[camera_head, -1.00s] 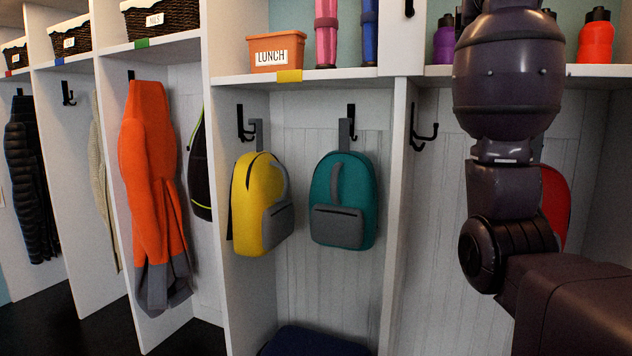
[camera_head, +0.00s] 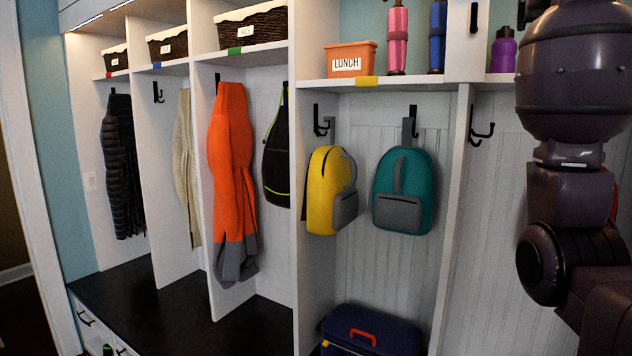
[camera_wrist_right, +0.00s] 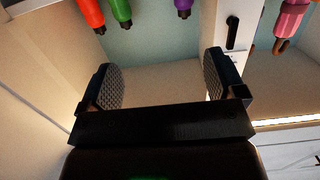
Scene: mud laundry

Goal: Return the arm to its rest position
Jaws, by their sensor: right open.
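My right arm (camera_head: 570,150) stands at the right edge of the head view, raised in front of the lockers. Its gripper is out of that picture. In the right wrist view my right gripper (camera_wrist_right: 165,90) is open, with two dark ridged fingers apart and nothing between them. Beyond the fingers are a pale panel and a teal wall. My left gripper is in neither view.
Lockers hold a yellow backpack (camera_head: 325,195), a teal backpack (camera_head: 405,170) and an orange jacket (camera_head: 232,170) on hooks. An orange lunch bin (camera_head: 350,60) and bottles stand on the shelf. A navy case (camera_head: 370,328) sits below. A purple bottle (camera_wrist_right: 183,8) shows near the right gripper.

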